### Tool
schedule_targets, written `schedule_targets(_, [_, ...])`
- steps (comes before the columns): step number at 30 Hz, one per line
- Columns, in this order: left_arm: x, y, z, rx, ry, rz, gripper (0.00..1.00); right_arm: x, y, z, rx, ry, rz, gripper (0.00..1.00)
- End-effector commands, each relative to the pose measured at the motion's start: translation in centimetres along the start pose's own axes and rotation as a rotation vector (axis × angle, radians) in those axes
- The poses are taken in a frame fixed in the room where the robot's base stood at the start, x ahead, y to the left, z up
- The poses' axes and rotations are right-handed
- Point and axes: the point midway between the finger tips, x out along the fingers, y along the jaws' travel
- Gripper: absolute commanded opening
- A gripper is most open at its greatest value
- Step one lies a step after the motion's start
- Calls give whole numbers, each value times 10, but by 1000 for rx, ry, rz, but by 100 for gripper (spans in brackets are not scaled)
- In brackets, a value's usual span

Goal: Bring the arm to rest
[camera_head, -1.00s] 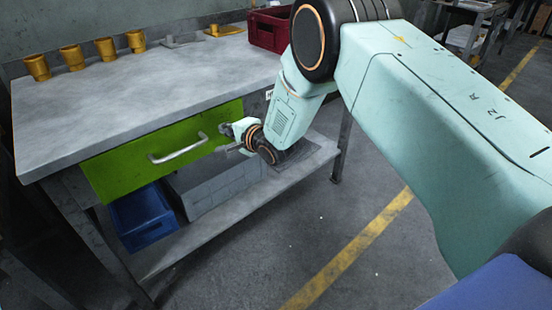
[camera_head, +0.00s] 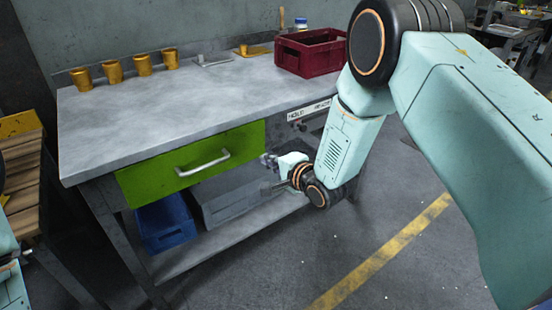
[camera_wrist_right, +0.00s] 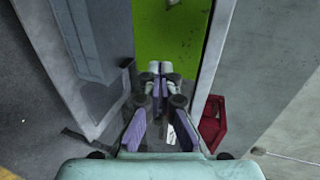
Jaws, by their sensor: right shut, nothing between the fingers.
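My right arm reaches down in front of the workbench, bent at the elbow. My right gripper (camera_head: 267,160) is beside the right end of the green drawer (camera_head: 150,180), apart from its silver handle (camera_head: 203,164). In the right wrist view, the gripper (camera_wrist_right: 160,70) has its fingertips together with nothing between them, and the green drawer front (camera_wrist_right: 172,35) shows beyond them. The drawer looks shut. A piece of my left arm shows at the left edge of the head view; its gripper is out of view.
The grey workbench top (camera_head: 170,115) carries several golden cups (camera_head: 112,72) and a dark red crate (camera_head: 310,52). A blue bin (camera_head: 165,222) and a grey bin (camera_head: 235,193) sit on the lower shelf. Wooden slats (camera_head: 20,165) stand at left. Open floor with a yellow line (camera_head: 385,250) lies at right.

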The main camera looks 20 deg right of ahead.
Motion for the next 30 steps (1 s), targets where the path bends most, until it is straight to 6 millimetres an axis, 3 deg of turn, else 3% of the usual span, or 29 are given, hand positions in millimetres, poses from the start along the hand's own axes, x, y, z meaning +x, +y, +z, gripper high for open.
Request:
schedule_targets(6, [-9,0,0,0,0,0,28,-24,-1,0,0,0,-1,0])
schedule_targets(13, [-9,0,0,0,0,0,28,-29,0,0,-21,-1,0,0])
schedule_targets(17, [-9,0,0,0,0,0,28,-30,6,-2,-160,4,23,0])
schedule_targets(23, [-9,0,0,0,0,0,28,-56,57,0,-500,1,211,0])
schedule_targets(26, [-10,0,0,0,0,0,28,-83,97,6,-659,-45,346,0])
schedule_targets(30, [-12,0,0,0,0,0,28,-136,158,21,-866,-172,552,0])
